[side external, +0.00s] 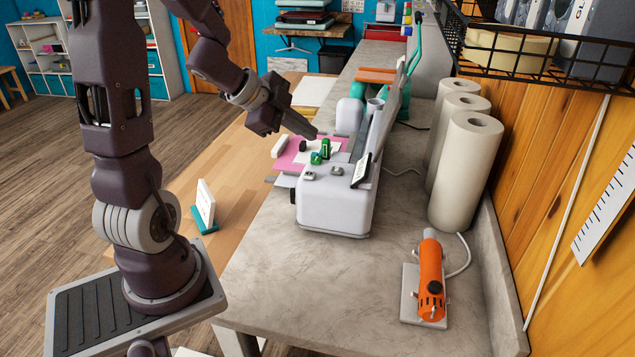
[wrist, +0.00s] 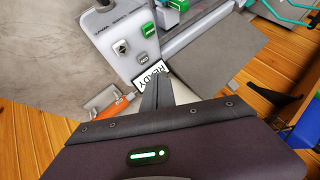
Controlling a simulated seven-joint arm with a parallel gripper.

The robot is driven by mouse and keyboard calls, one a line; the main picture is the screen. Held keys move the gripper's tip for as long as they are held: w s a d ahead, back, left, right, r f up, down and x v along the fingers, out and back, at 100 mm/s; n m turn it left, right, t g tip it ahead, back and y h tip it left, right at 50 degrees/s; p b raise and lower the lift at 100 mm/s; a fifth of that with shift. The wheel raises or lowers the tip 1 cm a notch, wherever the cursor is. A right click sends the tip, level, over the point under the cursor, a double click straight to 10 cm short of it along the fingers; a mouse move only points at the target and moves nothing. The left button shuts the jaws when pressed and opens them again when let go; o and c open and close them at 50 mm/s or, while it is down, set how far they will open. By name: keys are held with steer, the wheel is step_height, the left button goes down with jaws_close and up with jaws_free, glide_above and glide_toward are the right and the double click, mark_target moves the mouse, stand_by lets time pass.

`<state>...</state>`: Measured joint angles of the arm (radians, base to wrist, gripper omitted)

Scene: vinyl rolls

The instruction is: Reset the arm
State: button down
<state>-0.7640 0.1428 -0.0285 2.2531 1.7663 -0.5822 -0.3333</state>
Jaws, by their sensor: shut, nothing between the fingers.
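My gripper (side external: 312,133) is shut and empty. In the side external view it hangs above the pink sheet (side external: 291,152) and beside the white machine (side external: 332,207). Its closed fingers (wrist: 158,93) also show in the wrist view, in front of the machine's panel (wrist: 125,45). The panel carries green and grey buttons. A small READY display (wrist: 152,76) shows beside the fingertips. I cannot tell from these views how far the fingertips are above the machine.
White rolls (side external: 463,170) stand along the wall at the right. An orange tool (side external: 431,270) lies at the front right of the grey counter (side external: 285,270). A black wire shelf (side external: 540,62) hangs at the upper right. A small white sign (side external: 205,203) stands left of the counter.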

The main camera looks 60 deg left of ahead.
steer(key=s+d+r+n+y, duration=0.35)
steer(key=r+n+y, duration=0.25)
steer(key=r+n, duration=0.3)
steer(key=s+d+f+n+g+h, duration=0.1)
steer(key=s+d+h, duration=0.4)
steer(key=s+d, duration=1)
steer(key=f+g, duration=0.1)
steer(key=g, duration=0.1)
steer(key=shift+d+f+n+g, duration=0.2)
steer(key=shift+f+n+g, duration=0.1)
steer(key=shift+f+g, duration=0.1)
steer(key=shift+r, duration=0.1)
